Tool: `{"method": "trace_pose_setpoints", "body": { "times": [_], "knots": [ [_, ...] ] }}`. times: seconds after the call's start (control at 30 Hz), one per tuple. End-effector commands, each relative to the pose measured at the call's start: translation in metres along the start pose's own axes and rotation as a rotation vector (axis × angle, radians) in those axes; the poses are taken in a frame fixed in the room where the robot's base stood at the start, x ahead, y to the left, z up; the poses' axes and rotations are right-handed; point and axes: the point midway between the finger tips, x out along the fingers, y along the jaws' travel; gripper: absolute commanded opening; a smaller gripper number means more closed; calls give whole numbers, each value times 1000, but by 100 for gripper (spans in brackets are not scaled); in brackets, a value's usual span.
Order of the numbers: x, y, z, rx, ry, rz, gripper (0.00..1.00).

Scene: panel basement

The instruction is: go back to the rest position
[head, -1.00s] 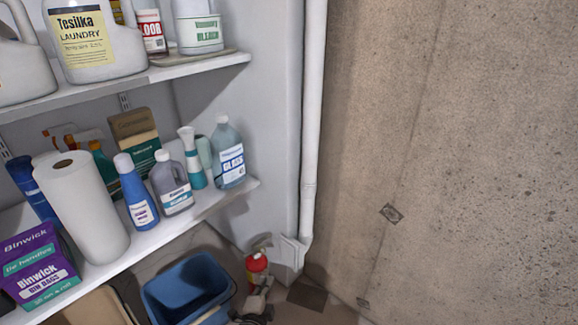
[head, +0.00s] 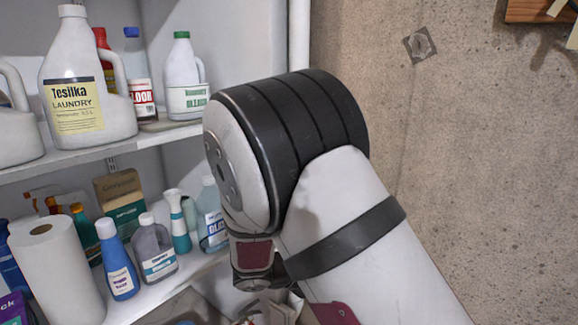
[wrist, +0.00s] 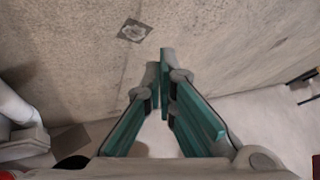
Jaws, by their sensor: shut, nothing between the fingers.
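My gripper (wrist: 160,85) shows in the wrist view, with teal fingers meeting at the tips. It is shut and empty, pointing toward the concrete wall (wrist: 210,45) with floor below. In the head view my white and black arm fills the middle and lower right, in front of the wall and the right end of the shelves. My fingers cannot be made out in the head view.
White shelves (head: 165,135) at the left hold a laundry jug (head: 115,112), a bleach bottle (head: 183,85), a paper roll (head: 58,275) and several cleaning bottles. A wooden board edge (head: 535,10) is on the wall at upper right. A white pipe (head: 299,35) runs up the corner.

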Motion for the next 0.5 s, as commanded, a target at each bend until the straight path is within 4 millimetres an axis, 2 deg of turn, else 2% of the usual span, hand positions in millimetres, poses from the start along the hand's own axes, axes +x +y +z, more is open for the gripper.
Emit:
{"method": "trace_pose_setpoints", "body": {
  "times": [0.03,0.2,0.5],
  "knots": [
    [1,-21,12,93,51,-29,0],
    [-1,-88,34,396,207,-139,0],
    [-21,-201,45,907,452,-353,0]
  ]
}}
